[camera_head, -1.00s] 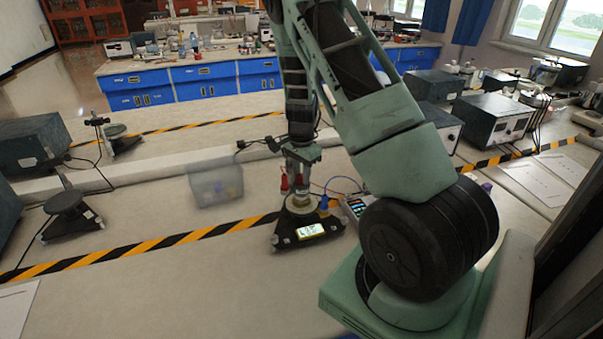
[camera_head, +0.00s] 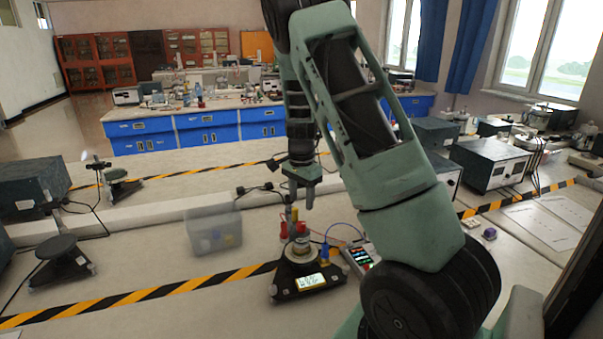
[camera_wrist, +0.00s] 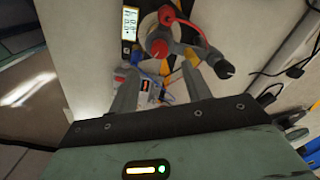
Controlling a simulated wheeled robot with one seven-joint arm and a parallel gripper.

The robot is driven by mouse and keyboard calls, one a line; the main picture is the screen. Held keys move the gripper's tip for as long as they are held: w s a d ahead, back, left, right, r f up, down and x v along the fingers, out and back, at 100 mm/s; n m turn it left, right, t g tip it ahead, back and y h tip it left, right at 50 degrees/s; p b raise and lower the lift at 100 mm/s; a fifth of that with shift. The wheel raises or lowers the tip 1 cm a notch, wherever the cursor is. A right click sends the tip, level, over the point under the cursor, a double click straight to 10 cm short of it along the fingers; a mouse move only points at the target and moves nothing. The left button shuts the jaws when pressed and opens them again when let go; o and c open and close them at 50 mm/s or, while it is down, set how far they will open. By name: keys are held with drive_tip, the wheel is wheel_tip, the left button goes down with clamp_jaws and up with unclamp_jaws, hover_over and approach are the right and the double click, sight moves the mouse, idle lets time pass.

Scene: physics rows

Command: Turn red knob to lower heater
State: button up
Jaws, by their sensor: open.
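A black heater base (camera_head: 310,282) with a lit display stands on the bench, and a round metal piece sits on top. Red upright parts (camera_head: 300,228) stand on it; I cannot tell which is the red knob. A red-tipped dark part (camera_wrist: 158,48) shows in the wrist view, beside the lit display (camera_wrist: 130,22). A small red spot (camera_wrist: 168,98) lies lower, by the instrument. My gripper (camera_head: 301,200) points down just above the heater, open and empty; in the wrist view its fingers (camera_wrist: 157,82) are apart with nothing clearly between them.
A meter (camera_head: 362,255) with coloured displays and wires stands right of the heater. A clear bin (camera_head: 214,232) stands to the left. Black stands (camera_head: 62,255) are farther left. Striped tape (camera_head: 130,300) crosses the bench; the front bench area is mostly clear.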

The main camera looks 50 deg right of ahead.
wheel_tip(320, 180, up, 9)
drive_tip(key=b, duration=0.1)
drive_tip(key=shift+r, duration=0.2)
idle(0.5)
drive_tip(key=s+a+f+n+y+b, duration=0.1)
drive_tip(key=a+n, duration=0.5)
drive_tip(key=a, duration=0.8)
drive_tip(key=s+a+f+n+y, duration=0.15)
drive_tip(key=a+n, duration=0.45)
drive_tip(key=a, duration=0.9)
drive_tip(key=s+a+f+n+h, duration=0.1)
drive_tip(key=s+a+n, duration=0.6)
drive_tip(key=s, duration=0.3)
drive_tip(key=s+a+f+n+h+b, duration=0.1)
drive_tip(key=s+a+n, duration=0.7)
drive_tip(key=s, duration=0.2)
drive_tip(key=shift+s, duration=0.15)
